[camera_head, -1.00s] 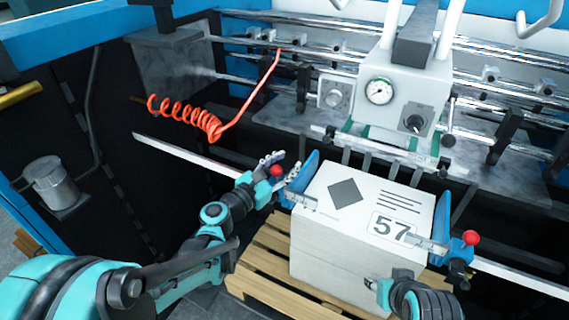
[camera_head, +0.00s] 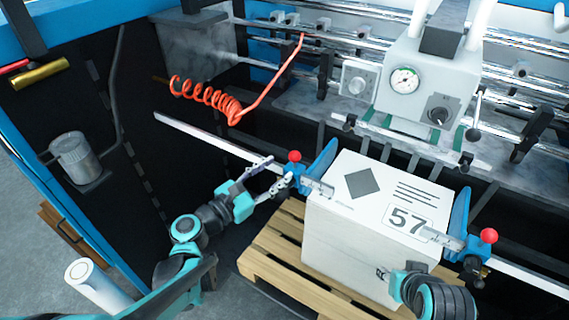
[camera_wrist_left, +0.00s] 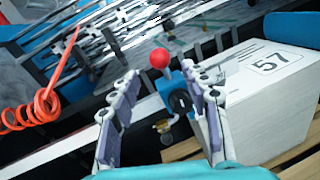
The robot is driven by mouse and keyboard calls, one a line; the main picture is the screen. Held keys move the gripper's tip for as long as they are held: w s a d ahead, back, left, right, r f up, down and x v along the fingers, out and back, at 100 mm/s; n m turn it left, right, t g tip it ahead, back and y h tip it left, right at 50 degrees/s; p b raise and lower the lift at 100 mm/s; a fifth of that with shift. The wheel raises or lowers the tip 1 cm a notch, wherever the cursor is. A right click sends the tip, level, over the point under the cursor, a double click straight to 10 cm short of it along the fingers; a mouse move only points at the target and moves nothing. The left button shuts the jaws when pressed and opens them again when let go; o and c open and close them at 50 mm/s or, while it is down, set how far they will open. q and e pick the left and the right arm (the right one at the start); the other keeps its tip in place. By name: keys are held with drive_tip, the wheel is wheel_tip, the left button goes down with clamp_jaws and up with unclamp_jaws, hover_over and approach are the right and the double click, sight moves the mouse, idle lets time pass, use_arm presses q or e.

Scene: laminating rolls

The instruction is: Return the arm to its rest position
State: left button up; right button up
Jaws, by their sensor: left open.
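My left gripper (camera_head: 276,173) is open and empty, just left of the left blue side guide (camera_head: 321,160) and its red knob (camera_head: 295,156). In the left wrist view its two fingers (camera_wrist_left: 160,76) stand apart, with the red knob (camera_wrist_left: 159,58) beyond and between them. I cannot tell from the head view whether a fingertip touches the guide. My right gripper (camera_head: 388,273) shows partly in front of the paper stack's lower front; its fingers are not clear. The white paper stack (camera_head: 340,240), marked 57, sits on a wooden pallet (camera_head: 262,262) between both guides.
A long metal bar (camera_head: 205,137) carries the guides, including the right one with its red knob (camera_head: 488,236). An orange coiled hose (camera_head: 215,98) hangs behind. A metal cup (camera_head: 75,157) is at left, a white roll (camera_head: 92,283) below it. The gauge unit (camera_head: 425,85) stands above the stack.

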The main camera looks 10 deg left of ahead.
use_arm(q)
drive_tip(key=shift+s+a, duration=0.1)
drive_tip(key=shift+s, duration=0.05)
idle(0.3)
drive_tip(key=s+d+f+m+g+y+b, duration=0.35)
drive_tip(key=s+f+m+g, duration=0.45)
drive_tip(key=f+m, duration=0.6)
drive_tip(key=s+a+f+m+y+b, duration=0.1)
drive_tip(key=s+a+m+y, duration=0.4)
drive_tip(key=m, duration=0.8)
drive_tip(key=shift+s+a+f+m+y, duration=0.35)
drive_tip(key=shift+s+a+f, duration=0.15)
drive_tip(key=shift+s+a, duration=0.6)
